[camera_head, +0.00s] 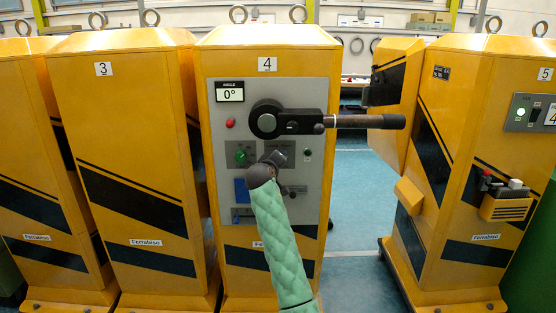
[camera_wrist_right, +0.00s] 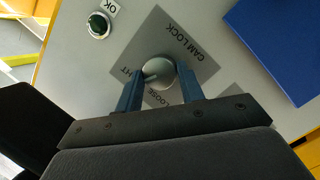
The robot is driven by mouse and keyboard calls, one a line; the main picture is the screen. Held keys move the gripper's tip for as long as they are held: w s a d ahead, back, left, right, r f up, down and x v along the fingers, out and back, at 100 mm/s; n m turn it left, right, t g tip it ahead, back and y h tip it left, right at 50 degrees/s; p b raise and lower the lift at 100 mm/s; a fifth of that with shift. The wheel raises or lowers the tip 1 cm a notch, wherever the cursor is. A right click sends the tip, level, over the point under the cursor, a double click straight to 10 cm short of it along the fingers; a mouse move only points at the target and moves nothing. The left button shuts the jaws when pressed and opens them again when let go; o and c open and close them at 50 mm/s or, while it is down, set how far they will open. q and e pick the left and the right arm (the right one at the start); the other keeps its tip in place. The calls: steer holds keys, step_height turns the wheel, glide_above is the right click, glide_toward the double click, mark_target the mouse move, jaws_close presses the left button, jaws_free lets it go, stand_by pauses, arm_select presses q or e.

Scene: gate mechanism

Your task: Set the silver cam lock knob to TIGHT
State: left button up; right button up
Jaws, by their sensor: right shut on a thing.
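The silver cam lock knob (camera_wrist_right: 161,72) sits on a grey plate (camera_wrist_right: 198,45) marked CAM LOCK in the right wrist view. The plate also reads LOOSE, and the end of another word, "HT", shows beside the knob. My right gripper (camera_wrist_right: 161,88) is shut on the knob, one blue finger on each side. A dark mark lies on the knob's left side; I cannot tell its setting for sure. In the head view my right gripper (camera_head: 274,159) is at the panel (camera_head: 314,190) and hides the knob. My left gripper is not in view.
A black crank arm with a brown handle (camera_head: 365,121) sticks out right, above my gripper. The display (camera_head: 229,92) reads 0°. A red button (camera_head: 230,123), a green knob (camera_head: 240,155) and a blue block (camera_wrist_right: 285,45) are near. The aisle right of cabinet 4 is free.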

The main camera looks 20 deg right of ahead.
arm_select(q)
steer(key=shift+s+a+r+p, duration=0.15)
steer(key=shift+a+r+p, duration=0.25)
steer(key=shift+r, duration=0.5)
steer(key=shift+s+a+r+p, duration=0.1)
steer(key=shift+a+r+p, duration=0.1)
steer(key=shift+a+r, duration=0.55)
arm_select(e)
steer(key=shift+m+y, duration=0.6)
steer(key=shift+m, duration=1.1)
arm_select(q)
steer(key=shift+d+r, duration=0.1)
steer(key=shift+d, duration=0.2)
arm_select(e)
steer(key=shift+d, duration=0.1)
steer(key=o, duration=1)
steer(key=shift+s+r, duration=0.1)
